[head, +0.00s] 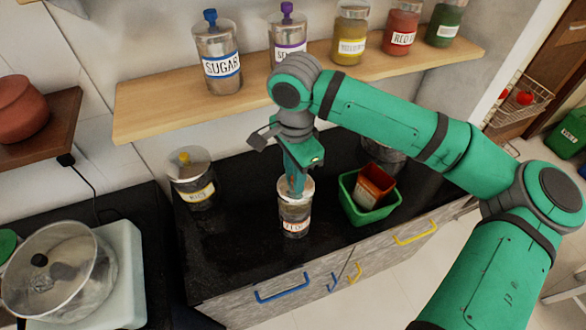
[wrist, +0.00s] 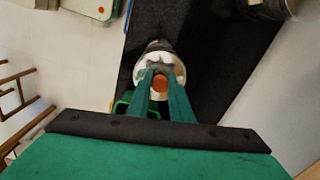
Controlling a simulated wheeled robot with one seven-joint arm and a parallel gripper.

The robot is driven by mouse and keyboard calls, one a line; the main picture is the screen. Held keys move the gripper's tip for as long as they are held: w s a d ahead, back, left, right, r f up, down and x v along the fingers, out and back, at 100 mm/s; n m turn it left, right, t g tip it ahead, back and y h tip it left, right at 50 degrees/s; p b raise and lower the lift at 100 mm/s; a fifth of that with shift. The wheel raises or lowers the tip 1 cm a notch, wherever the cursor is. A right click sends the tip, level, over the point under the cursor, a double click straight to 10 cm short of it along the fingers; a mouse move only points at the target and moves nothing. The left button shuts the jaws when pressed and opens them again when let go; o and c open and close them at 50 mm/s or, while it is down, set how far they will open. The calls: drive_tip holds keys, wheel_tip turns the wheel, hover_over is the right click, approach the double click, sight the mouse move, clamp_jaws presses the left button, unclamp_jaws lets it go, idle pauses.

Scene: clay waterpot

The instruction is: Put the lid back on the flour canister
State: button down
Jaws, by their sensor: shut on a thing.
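The flour canister (head: 294,222), clear with an orange-lettered label, stands upright on the black counter. Its pale round lid (head: 308,187) is at the canister's mouth; it also shows in the wrist view (wrist: 174,68). My gripper (head: 296,190) points down at the lid from above. In the wrist view my gripper (wrist: 160,82) has its two green fingers around the lid's orange knob (wrist: 159,84) and is shut on it. The fingers hide part of the lid, and I cannot tell whether the lid is fully seated on the rim.
A green bin (head: 365,212) holding a brown-red box (head: 374,184) is close to the canister's right. A yellow-knobbed canister (head: 192,180) stands to the left. The wooden shelf (head: 170,110) with several labelled jars is above and behind. The counter's front left is clear.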

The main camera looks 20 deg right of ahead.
drive_tip(key=shift+f, duration=2.8)
drive_tip(key=shift+a, duration=0.1)
drive_tip(key=shift+s+f, duration=0.1)
drive_tip(key=shift+f, duration=0.05)
idle(0.6)
drive_tip(key=c, duration=1)
unclamp_jaws()
drive_tip(key=shift+r, duration=3.5)
drive_tip(key=shift+c, duration=0.8)
